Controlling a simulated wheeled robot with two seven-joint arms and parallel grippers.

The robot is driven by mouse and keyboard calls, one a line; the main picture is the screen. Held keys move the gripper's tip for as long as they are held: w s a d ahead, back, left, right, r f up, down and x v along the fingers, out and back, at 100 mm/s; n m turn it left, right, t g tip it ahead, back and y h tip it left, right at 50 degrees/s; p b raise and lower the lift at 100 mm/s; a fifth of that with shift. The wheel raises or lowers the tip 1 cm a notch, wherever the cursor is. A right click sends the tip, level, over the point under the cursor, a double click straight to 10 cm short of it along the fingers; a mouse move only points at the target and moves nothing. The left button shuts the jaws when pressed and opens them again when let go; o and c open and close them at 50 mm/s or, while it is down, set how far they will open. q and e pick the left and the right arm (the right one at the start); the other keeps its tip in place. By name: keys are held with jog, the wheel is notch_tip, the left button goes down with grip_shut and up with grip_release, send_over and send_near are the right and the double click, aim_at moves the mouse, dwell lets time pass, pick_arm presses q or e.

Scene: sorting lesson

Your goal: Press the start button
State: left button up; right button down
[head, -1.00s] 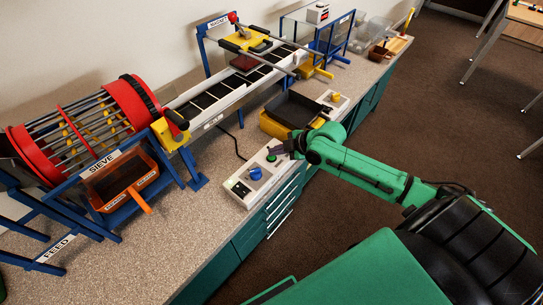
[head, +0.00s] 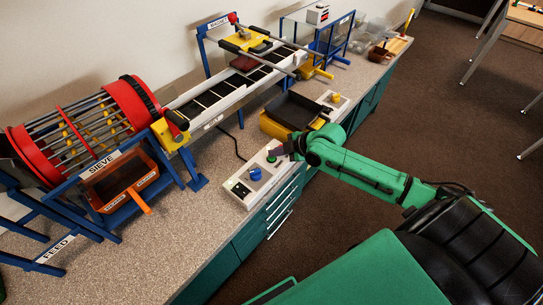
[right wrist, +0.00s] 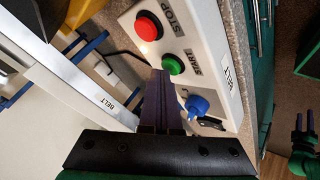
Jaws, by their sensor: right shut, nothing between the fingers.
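The start button (right wrist: 173,64) is a round green button labelled START on a light control box (right wrist: 226,50). In the head view the start button (head: 271,158) shows as a small green dot on the box (head: 240,187) at the bench's front edge. My right gripper (right wrist: 163,76) is shut and empty. Its dark fingertips are right beside the green button's lower left edge in the right wrist view; I cannot tell whether they touch it. In the head view the right gripper (head: 275,151) is over the box's far end.
The box also carries a red STOP button (right wrist: 148,26) and a blue knob (right wrist: 197,105). A belt conveyor (head: 215,101) runs behind it. A black-and-yellow bin (head: 290,111) stands beyond the gripper. A green part (right wrist: 304,135), perhaps my left arm, shows at the right edge.

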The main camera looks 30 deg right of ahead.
aim_at(275, 158)
jog(key=shift+r+p, duration=0.5)
jog(key=shift+r, duration=0.2)
notch_tip(275, 158, up, 5)
jog(key=p, duration=0.5)
jog(key=shift+r, duration=0.1)
